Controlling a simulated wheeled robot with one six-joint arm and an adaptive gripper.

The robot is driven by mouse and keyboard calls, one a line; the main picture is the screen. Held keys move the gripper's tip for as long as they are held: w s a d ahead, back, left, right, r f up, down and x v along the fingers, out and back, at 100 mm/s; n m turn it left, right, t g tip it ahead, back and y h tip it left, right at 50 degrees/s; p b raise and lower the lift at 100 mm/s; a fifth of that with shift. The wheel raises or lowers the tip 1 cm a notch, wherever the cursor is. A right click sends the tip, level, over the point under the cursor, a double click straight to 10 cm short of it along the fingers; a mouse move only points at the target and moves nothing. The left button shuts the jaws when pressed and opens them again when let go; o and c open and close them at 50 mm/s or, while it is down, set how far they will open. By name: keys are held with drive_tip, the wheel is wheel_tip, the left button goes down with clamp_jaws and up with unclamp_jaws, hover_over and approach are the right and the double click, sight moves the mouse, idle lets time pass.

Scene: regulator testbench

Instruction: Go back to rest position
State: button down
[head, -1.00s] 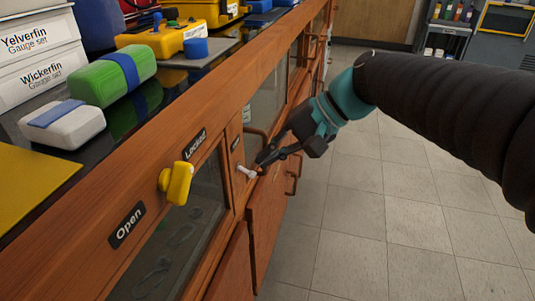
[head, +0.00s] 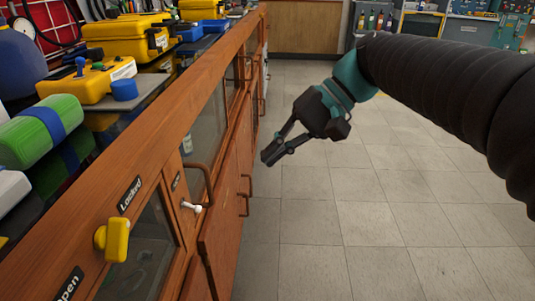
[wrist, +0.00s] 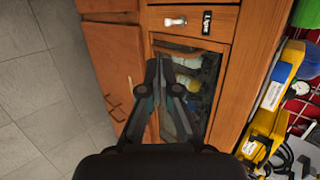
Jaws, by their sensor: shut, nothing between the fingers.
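My gripper (head: 272,157) is shut and empty. In the head view it hangs in the air over the tiled floor, to the right of the wooden cabinet front (head: 229,171) and apart from it. The wrist view shows my gripper (wrist: 164,64) with its fingertips together, in front of a glass cabinet door (wrist: 205,62) with items behind it. My arm (head: 440,95) reaches in from the right. A white knob (head: 192,207) on the cabinet front shows below and left of my gripper, and it also shows in the wrist view (wrist: 175,21).
A yellow knob (head: 113,240) sits beside a "Locked" label (head: 130,194). On the counter are a green roll with a blue band (head: 40,131) and yellow cases (head: 128,36). Metal handles (head: 244,195) stick out from the cabinet. The tiled floor (head: 370,225) at right is clear.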

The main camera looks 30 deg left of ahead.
idle(0.4)
wheel_tip(320, 180, down, 6)
drive_tip(key=w+d+t, duration=0.2)
drive_tip(key=w, duration=0.1)
drive_tip(key=d+f+m+t+h, duration=0.2)
drive_tip(key=d+f+t+h, duration=0.3)
drive_tip(key=d, duration=0.7)
drive_tip(key=s+d+f+m+t+h, duration=0.1)
drive_tip(key=s+d+m+t, duration=0.1)
drive_tip(key=d, duration=1)
drive_tip(key=s+d+m+t+p, duration=0.1)
drive_tip(key=s+d, duration=0.4)
drive_tip(key=d, duration=0.8)
drive_tip(key=shift+s+d+f+m+t+h, duration=0.15)
drive_tip(key=shift+f+m+t+h, duration=0.25)
drive_tip(key=shift+m+t, duration=0.4)
